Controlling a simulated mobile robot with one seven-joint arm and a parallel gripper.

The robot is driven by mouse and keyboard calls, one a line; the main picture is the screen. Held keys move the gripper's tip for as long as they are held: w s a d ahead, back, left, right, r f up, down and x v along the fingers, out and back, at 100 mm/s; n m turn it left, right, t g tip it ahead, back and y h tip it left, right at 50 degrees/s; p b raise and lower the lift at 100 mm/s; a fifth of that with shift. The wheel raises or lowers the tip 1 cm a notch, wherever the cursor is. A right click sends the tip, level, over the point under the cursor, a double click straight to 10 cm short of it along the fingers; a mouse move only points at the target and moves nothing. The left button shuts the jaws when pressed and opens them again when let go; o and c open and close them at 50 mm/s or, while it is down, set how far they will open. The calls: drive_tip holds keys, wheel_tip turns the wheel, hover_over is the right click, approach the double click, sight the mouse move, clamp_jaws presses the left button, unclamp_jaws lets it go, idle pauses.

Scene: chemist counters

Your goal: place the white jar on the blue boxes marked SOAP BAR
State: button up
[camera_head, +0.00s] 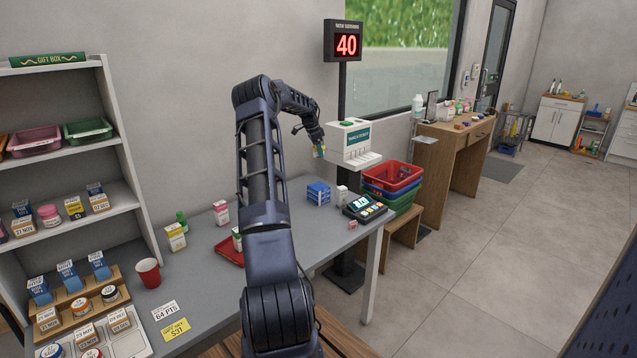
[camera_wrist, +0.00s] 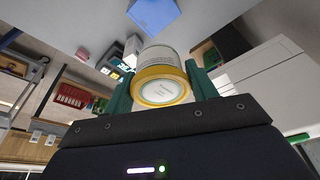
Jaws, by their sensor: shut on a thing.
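The white jar (camera_wrist: 163,90) is between the green fingers of my gripper (camera_wrist: 160,76) in the wrist view, with its yellow-rimmed, labelled end toward the camera. In the head view my gripper (camera_head: 318,146) is high over the counter, and only a small part of the jar shows there. The blue boxes (camera_head: 318,193) stand stacked on the grey counter, below my gripper and apart from the jar. A blue face of them (camera_wrist: 153,14) shows at the top of the wrist view, beyond the jar. Their lettering is too small to read.
A small white box (camera_head: 341,195) and a card terminal (camera_head: 364,208) stand right of the blue boxes. A white dispenser (camera_head: 351,143) on a post is close right of my gripper. Red and green baskets (camera_head: 391,177) stand farther right. A red tray (camera_head: 229,250) lies left.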

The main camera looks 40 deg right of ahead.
sight(321, 186)
wheel_tip(321, 186, down, 15)
drive_tip(key=shift+f, duration=0.2)
idle(0.4)
drive_tip(key=shift+f, duration=0.1)
drive_tip(key=o, duration=1)
drive_tip(key=shift+o, duration=0.2)
